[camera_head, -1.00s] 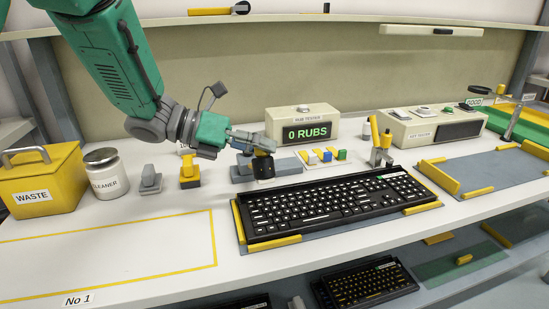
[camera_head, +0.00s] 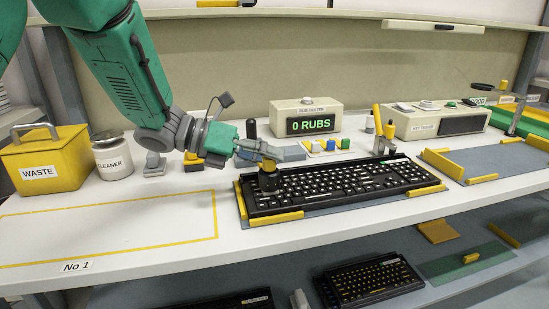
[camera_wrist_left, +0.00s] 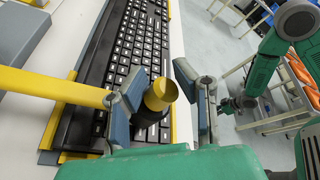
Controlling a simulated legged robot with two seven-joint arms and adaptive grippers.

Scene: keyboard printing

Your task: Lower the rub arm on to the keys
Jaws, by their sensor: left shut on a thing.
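My left gripper (camera_head: 268,158) is shut on the rub arm at its black and yellow end piece, over the left end of the black keyboard (camera_head: 340,187). In the left wrist view the rub arm's yellow bar (camera_wrist_left: 50,86) comes in from the left, and its end piece (camera_wrist_left: 157,97) stands between my fingers. The black foot (camera_head: 268,181) is right at the leftmost keys; I cannot tell whether it presses on them. The rub tester (camera_head: 307,107) reads 0 RUBS. My right gripper (camera_wrist_left: 237,104) shows small in the left wrist view, away from the bench.
The keyboard lies in a holder with yellow stops (camera_head: 276,217). A yellow waste bin (camera_head: 42,163) and a cleaner jar (camera_head: 113,158) stand at left. The key tester (camera_head: 435,122) is at the back right. The marked area (camera_head: 110,235) at left is empty.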

